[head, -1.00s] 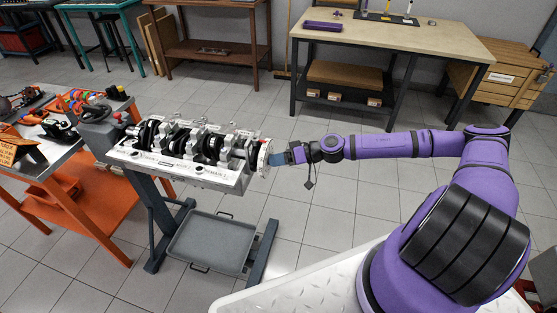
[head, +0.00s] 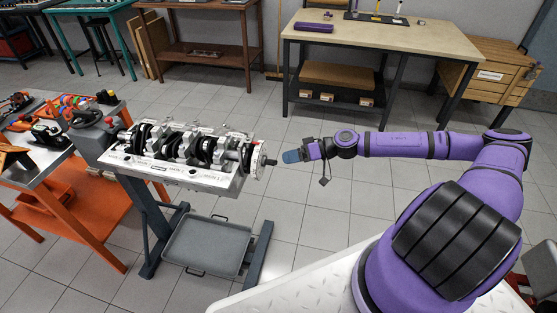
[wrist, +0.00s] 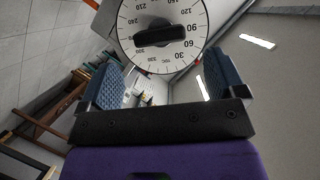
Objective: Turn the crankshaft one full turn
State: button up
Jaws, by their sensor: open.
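The crankshaft (head: 183,148) lies in the silver engine block, held on a grey stand. At its right end is a white dial disc (head: 257,160) with a short dark bar (head: 271,162) sticking out. In the wrist view the degree dial (wrist: 163,32) fills the top centre, with the black bar (wrist: 160,36) lying nearly level across it, one end near 90. My gripper (head: 289,157) is just right of the bar, apart from it. In the wrist view its two blue ridged fingers (wrist: 160,80) are spread wide with nothing between them.
A grey drip tray (head: 208,247) sits low on the stand under the block. An orange cart (head: 75,215) with tools stands at left. A wooden-topped bench (head: 385,38) stands behind. The floor between the block and bench is clear.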

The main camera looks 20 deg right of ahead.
jog(key=shift+v, duration=2.05)
